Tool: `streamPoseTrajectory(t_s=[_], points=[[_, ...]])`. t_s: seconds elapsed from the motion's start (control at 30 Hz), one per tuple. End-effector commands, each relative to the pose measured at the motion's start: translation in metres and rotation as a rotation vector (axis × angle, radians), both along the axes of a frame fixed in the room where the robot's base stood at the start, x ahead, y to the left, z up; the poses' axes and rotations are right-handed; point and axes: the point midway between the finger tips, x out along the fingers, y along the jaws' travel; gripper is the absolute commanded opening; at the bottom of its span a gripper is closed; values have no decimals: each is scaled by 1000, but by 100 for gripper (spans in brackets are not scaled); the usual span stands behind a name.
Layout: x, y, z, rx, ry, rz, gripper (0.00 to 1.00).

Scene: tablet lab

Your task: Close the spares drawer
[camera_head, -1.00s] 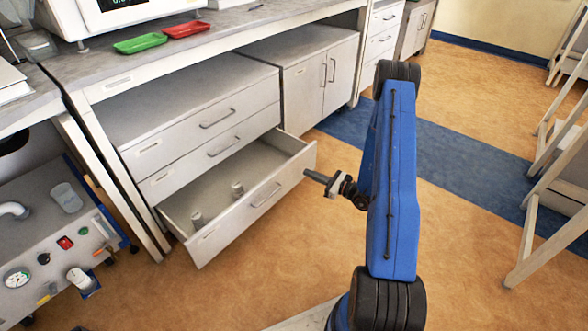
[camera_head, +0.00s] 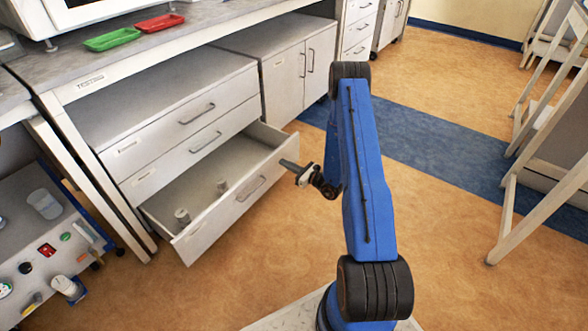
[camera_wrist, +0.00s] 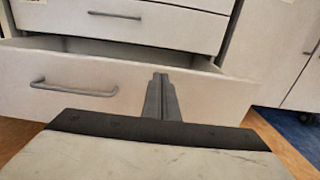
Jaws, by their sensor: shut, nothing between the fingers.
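The open bottom drawer (camera_head: 215,222) of the white cabinet is pulled well out, with two small grey cylinders (camera_head: 182,215) and (camera_head: 222,186) standing inside. Its front has a bar handle, which also shows in the wrist view (camera_wrist: 73,88). I cannot read its label. My gripper (camera_head: 284,163) is shut and empty, pointing at the right end of the drawer front. In the wrist view the closed fingertips (camera_wrist: 160,78) overlap the drawer front (camera_wrist: 215,92) right of the handle. I cannot tell whether they touch it.
Two shut drawers (camera_head: 200,115) sit above it, and a shut double-door cabinet (camera_head: 300,75) stands to the right. Green (camera_head: 112,39) and red (camera_head: 160,22) trays lie on the bench. A pump unit (camera_head: 40,225) is at left. Floor right of my arm is free, up to a white frame (camera_head: 530,150).

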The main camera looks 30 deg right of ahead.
Motion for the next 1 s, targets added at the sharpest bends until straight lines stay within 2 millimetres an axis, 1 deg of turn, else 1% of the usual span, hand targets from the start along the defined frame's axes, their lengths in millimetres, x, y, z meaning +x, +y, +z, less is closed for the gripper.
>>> streamPoseTrajectory(t_s=[0.03, 0.1, 0.33, 0.5, 0.8, 1.0], points=[[7, 5, 0, 0, -1, 3, 0], [17, 10, 0, 0, -2, 2, 0], [38, 20, 0, -1, 0, 1, 0], [43, 22, 0, 1, 0, 1, 0], [43, 22, 0, 1, 0, 0, 0], [44, 15, 0, 0, -1, -1, 0]])
